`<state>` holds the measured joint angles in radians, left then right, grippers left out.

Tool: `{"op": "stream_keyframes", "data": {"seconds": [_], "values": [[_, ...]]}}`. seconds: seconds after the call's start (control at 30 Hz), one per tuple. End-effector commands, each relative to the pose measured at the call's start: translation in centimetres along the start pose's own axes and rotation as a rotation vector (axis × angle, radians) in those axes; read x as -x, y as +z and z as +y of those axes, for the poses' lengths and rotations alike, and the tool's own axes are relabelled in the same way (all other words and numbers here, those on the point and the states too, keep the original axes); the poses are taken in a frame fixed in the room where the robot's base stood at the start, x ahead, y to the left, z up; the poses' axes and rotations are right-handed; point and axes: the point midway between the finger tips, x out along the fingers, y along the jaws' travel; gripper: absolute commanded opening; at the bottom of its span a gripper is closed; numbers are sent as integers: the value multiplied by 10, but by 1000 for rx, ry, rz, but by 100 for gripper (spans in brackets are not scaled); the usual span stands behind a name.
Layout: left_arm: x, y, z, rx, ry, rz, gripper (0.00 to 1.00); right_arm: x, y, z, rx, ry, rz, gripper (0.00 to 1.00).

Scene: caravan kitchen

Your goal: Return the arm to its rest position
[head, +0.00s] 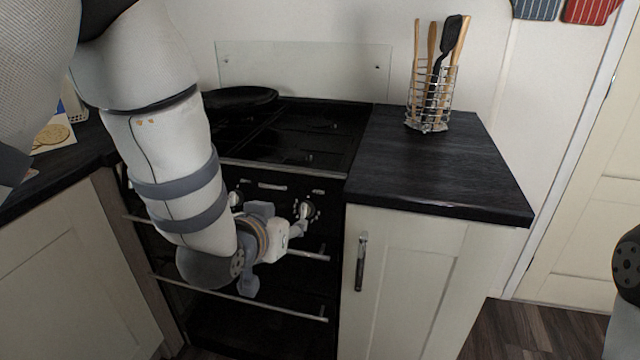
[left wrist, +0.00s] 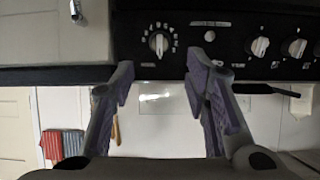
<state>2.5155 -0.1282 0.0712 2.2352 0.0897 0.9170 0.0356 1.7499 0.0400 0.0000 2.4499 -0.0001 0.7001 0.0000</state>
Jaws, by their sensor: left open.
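My left arm (head: 165,150) comes down from the upper left in the head view, in front of the black stove (head: 290,140). My left gripper (head: 298,228) is at the stove's front panel, close to the right control knob (head: 306,210). In the left wrist view the two fingers of the left gripper (left wrist: 158,90) are spread apart with nothing held between them. A white knob (left wrist: 159,43) shows beyond the gap between them. I cannot tell whether a finger touches the panel. My right gripper is out of view.
A dark countertop (head: 430,170) right of the stove carries a wire utensil holder (head: 428,105). A black pan (head: 240,98) sits at the stove's back left. Oven rails (head: 250,300) and a cabinet handle (head: 361,262) stick out near the left gripper. Floor shows at lower right.

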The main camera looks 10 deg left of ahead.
Motion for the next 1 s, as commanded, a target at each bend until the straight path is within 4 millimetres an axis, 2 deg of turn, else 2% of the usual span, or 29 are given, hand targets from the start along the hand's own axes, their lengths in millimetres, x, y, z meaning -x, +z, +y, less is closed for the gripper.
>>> {"op": "stream_keyframes", "data": {"seconds": [0.07, 0.13, 0.17, 0.2, 0.27, 0.3, 0.37, 0.4, 0.5, 0.6, 0.7, 0.8, 1.0], "values": [[0, 19, -2, 3, -2, -44, 42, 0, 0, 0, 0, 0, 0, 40], [2, 62, -7, 8, -7, -144, 42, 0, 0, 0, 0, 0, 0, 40], [4, 88, -9, 12, -9, -205, 42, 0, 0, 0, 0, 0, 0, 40], [12, 126, -13, 17, -12, -296, 42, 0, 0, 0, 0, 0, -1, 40], [29, 185, -18, 24, -17, -442, 42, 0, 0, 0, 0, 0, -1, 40], [45, 222, -22, 30, -21, -538, 42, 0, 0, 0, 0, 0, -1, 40], [74, 274, -25, 38, -24, -681, 42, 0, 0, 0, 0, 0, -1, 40], [96, 305, -27, 44, -26, -773, 42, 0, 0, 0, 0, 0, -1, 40], [151, 365, -31, 57, -32, -973, 42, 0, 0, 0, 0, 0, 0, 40], [194, 399, -32, 65, -32, -1112, 42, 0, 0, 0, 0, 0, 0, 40], [217, 414, -33, 70, -33, -1180, 42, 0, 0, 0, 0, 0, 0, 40], [223, 417, -33, 71, -33, -1198, 42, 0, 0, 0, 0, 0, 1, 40], [222, 416, -33, 71, -33, -1195, 42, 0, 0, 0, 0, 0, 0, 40]]}}
